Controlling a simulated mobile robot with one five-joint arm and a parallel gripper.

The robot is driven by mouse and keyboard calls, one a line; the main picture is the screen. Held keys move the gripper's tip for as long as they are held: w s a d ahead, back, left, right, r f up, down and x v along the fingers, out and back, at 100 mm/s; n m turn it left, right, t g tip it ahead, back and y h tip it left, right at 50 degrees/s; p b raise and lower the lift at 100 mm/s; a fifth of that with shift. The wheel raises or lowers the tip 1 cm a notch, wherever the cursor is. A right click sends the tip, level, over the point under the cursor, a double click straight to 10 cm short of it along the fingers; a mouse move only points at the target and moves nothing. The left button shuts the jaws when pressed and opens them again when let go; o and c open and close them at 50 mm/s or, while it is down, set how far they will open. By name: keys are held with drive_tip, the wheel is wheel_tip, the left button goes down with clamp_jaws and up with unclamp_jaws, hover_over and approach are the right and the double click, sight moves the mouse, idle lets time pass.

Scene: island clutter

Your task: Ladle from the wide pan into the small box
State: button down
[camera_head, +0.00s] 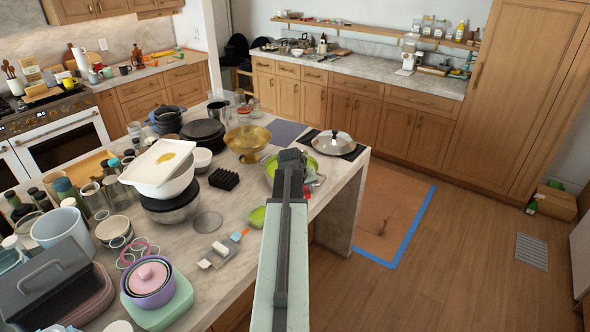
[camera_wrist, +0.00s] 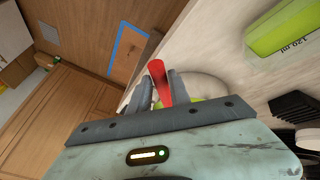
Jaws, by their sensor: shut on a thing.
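My gripper (camera_wrist: 162,92) is shut on a red handle (camera_wrist: 156,78), seen in the wrist view between the two grey fingers. The handle's far end is hidden, so I cannot tell whether it is the ladle. In the head view my arm reaches over the island's right end. There, a bright green round item (camera_head: 271,168) shows partly behind my gripper, and a bit of red shows just right of it.
A lidded pan (camera_head: 333,143) sits on a dark mat near the island's right edge. Stacked bowls (camera_head: 163,175), jars and pots crowd the left. Floor right of the island is open.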

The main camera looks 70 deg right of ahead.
drive_tip(key=shift+f+g+b, duration=0.15)
drive_tip(key=shift+g+b, duration=0.25)
drive_tip(key=shift+b, duration=0.1)
drive_tip(key=shift+a+n+g+h+b, duration=0.15)
drive_tip(key=shift+n+g+h+b, duration=0.15)
drive_tip(key=shift+g+h+b, duration=0.25)
drive_tip(key=shift+s+r+g+h, duration=0.1)
drive_tip(key=shift+r+g+h, duration=0.15)
drive_tip(key=shift+r, duration=0.05)
drive_tip(key=shift+f+g+b, duration=0.25)
drive_tip(key=shift+g+b, duration=0.05)
drive_tip(key=shift+b, duration=0.5)
drive_tip(key=shift+w+a+n+g+h+b, duration=0.1)
drive_tip(key=shift+w+n+g+h+b, duration=0.45)
drive_tip(key=shift+b, duration=0.55)
drive_tip(key=shift+s+r+g+h, duration=0.1)
drive_tip(key=shift+r+g+h, duration=0.1)
drive_tip(key=shift+g+h, duration=0.05)
